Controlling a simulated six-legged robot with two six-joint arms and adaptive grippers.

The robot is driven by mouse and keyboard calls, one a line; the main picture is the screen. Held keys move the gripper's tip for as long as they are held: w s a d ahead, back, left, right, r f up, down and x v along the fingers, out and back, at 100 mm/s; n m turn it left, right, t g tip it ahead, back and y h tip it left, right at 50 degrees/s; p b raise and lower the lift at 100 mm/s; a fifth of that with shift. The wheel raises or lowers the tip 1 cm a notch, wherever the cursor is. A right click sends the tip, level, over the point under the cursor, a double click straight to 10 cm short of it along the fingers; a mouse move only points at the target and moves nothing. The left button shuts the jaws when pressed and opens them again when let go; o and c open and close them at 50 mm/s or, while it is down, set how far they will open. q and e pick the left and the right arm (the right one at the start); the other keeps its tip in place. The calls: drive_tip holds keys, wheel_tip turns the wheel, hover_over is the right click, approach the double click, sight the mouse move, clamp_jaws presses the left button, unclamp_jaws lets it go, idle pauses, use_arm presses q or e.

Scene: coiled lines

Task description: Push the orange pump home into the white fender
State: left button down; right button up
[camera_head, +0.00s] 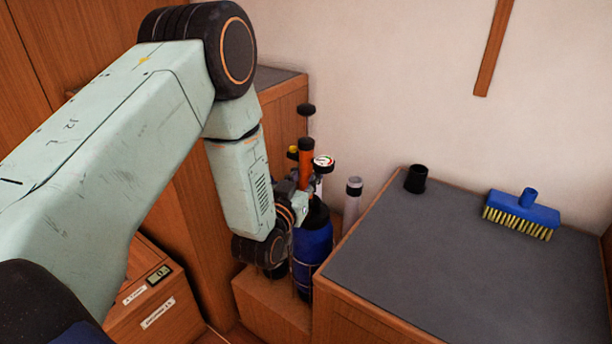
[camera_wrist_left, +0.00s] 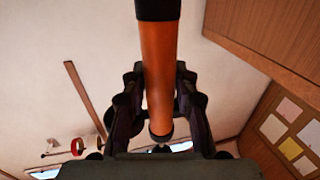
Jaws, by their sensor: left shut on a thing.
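The orange pump (camera_head: 306,158) stands roughly upright, with a black handle on a thin rod above it. My left gripper (camera_head: 299,192) is around the pump. In the left wrist view, its dark fingers (camera_wrist_left: 159,105) are closed on the orange barrel (camera_wrist_left: 158,60), which has black ends. The pump's lower end is hidden behind my gripper in the head view. A pale, whitish cylinder (camera_head: 352,204) with a dark band near its top stands right of the gripper, apart from the pump. I cannot tell whether it is the white fender. My right gripper is not in view.
A blue fender (camera_head: 312,246) stands in a wire rack on a low wooden box (camera_head: 268,308). A round gauge (camera_head: 322,163) is close to the pump. The grey-topped cabinet (camera_head: 400,250) at right carries a black cup (camera_head: 416,179) and a blue brush (camera_head: 523,212); its middle is clear.

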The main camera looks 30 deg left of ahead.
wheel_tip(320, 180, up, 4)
drive_tip(key=p, duration=0.3)
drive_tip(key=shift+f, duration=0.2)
idle(0.4)
